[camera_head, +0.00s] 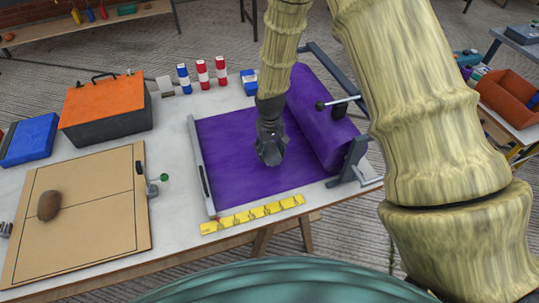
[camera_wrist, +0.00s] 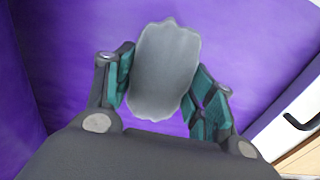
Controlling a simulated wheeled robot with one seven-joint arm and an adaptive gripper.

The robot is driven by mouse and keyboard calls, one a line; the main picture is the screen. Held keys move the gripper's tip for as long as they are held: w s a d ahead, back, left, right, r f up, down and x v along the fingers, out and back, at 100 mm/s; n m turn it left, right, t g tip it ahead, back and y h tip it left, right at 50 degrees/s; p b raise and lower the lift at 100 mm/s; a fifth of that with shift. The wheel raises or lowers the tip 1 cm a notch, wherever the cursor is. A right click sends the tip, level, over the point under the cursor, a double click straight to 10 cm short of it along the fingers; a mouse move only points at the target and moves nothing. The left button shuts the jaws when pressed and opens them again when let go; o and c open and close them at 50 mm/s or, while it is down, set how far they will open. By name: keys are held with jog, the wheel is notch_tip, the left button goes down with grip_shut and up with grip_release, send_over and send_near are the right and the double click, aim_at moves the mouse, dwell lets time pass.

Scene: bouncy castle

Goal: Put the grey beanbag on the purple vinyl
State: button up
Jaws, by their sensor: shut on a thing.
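The purple vinyl (camera_head: 225,140) lies flat on the table, with its roll (camera_head: 317,115) at the right. My gripper (camera_head: 270,150) is over the middle of the flat sheet, close to the roll. In the wrist view, my gripper (camera_wrist: 165,85) is shut on the grey beanbag (camera_wrist: 166,65), which sits between the teal-padded fingers. Purple vinyl (camera_wrist: 245,40) fills most of the background below it. The beanbag is hidden or too small to make out in the head view. I cannot tell whether it touches the vinyl.
A cardboard board (camera_head: 90,225) with a brown lump (camera_head: 48,205) lies at the left. An orange-lidded box (camera_head: 105,108), a blue case (camera_head: 30,140) and striped cans (camera_head: 202,74) stand behind. A yellow ruler (camera_head: 252,214) lies along the front. A metal bar (camera_head: 200,165) edges the vinyl's left side.

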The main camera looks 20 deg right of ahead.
aim_at(270, 148)
jog(key=shift+f+p, duration=0.75)
jog(key=shift+f, duration=1)
jog(key=shift+f, duration=0.15)
jog(key=o, duration=1.5)
jog(key=shift+r+b, duration=1.7)
jog(key=shift+r, duration=4.45)
